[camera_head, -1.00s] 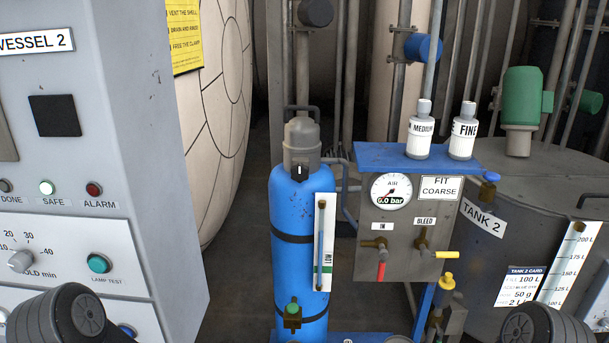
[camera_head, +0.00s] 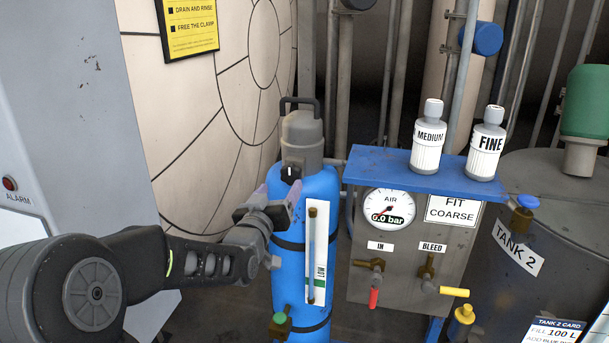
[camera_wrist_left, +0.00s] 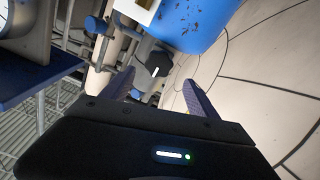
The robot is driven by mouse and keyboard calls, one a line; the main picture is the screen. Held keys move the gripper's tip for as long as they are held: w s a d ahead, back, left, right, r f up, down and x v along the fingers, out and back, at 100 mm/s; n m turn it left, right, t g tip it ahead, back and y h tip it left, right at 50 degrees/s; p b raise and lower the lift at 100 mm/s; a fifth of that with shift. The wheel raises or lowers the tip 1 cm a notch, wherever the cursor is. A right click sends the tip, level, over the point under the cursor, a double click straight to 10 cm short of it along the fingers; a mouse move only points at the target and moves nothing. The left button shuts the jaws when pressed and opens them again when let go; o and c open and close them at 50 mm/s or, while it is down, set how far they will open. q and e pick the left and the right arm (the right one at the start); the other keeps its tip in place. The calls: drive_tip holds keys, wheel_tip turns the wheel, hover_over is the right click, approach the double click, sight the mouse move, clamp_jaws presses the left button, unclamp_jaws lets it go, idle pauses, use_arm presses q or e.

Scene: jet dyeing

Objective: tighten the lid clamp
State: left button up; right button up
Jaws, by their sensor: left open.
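The grey lid (camera_head: 302,130) with a dark handle on top sits on the blue cylinder (camera_head: 333,185) in the head view. A small black knob with a white mark (camera_head: 291,173) is on the lid's lower front; I take it for the clamp. My left gripper (camera_head: 287,196) is just below and in front of this knob, partly overlapping the cylinder. In the left wrist view the open, empty fingers (camera_wrist_left: 159,78) frame the black knob (camera_wrist_left: 152,71), which lies beyond them; contact cannot be told. The blue cylinder (camera_wrist_left: 200,20) is at the top there. My right gripper is out of view.
A panel with an air gauge reading 0.0 bar (camera_head: 388,212) stands right of the cylinder, under a blue shelf (camera_head: 385,168) with two white bottles. A grey cabinet (camera_head: 80,110) is at left. A large pale round vessel (camera_head: 185,130) is behind.

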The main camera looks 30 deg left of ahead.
sight(289, 177)
use_arm(q)
drive_tip(key=p+x, duration=0.1)
drive_tip(key=x, duration=0.7)
drive_tip(key=shift+d+f+p, duration=0.1)
drive_tip(key=shift+p, duration=0.3)
drive_tip(key=shift+c, duration=0.6)
drive_tip(key=c, duration=1.2)
drive_tip(key=shift+c, duration=0.2)
